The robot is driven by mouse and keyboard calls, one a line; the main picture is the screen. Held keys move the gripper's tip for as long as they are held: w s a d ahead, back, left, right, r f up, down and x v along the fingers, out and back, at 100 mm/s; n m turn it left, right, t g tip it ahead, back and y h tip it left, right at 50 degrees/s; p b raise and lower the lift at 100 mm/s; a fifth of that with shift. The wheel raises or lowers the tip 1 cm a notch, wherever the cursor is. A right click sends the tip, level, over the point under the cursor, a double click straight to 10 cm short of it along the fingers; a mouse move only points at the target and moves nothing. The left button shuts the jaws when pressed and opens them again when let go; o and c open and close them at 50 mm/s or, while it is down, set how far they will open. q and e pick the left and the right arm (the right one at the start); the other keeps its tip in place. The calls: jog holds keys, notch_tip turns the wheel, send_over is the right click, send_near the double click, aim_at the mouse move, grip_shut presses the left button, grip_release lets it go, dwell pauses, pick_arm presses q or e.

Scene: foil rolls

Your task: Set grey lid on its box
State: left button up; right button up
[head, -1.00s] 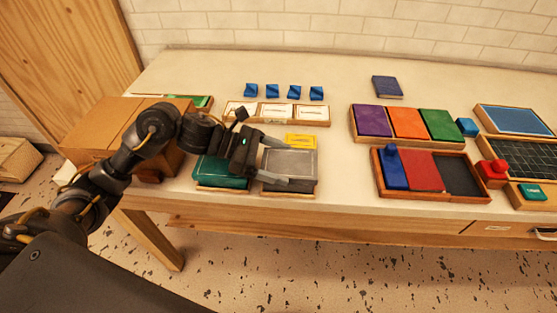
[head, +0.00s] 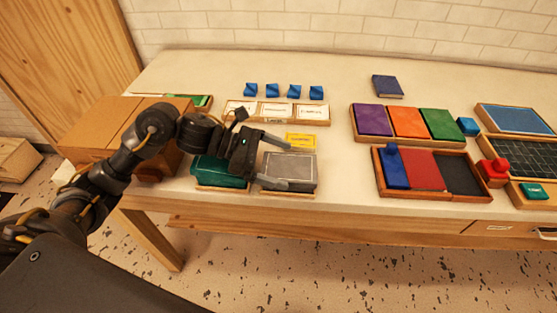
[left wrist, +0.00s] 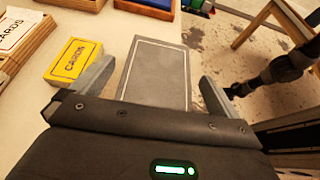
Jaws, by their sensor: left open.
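The grey lid (head: 290,167) lies flat over a shallow wooden box (head: 287,192) near the table's front edge. A thin wooden edge shows under its front side; I cannot tell if it is fully seated. My left gripper (head: 276,162) is open, with one finger beyond the lid's far side and one by its near side. In the left wrist view the grey lid (left wrist: 157,72) shows between the spread fingers (left wrist: 153,88), with gaps on both sides. A dark arm, probably my right, shows at the upper right there, its gripper unclear.
A green-lidded box (head: 219,171) stands just left of the grey one. A yellow cards box (head: 301,141) lies just behind. A card tray (head: 276,120) and blue blocks (head: 294,92) stand further back. Coloured trays (head: 425,172) stand right, past a clear strip.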

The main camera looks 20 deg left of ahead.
pick_arm(q)
jog(key=b+v, duration=0.2)
jog(key=v, duration=0.7)
jog(key=shift+s+a+b, duration=0.1)
jog(key=shift+a+b, duration=0.15)
jog(key=shift+b, duration=0.15)
jog(key=shift+s+a+r, duration=0.15)
jog(key=shift+a+r, duration=0.2)
jog(key=shift+a, duration=0.2)
pick_arm(e)
jog(key=shift+h, duration=0.3)
jog(key=d+f, duration=0.1)
jog(key=d, duration=0.1)
jog(key=w+d+f, duration=0.1)
jog(key=d, duration=0.1)
jog(key=shift+f, duration=0.35)
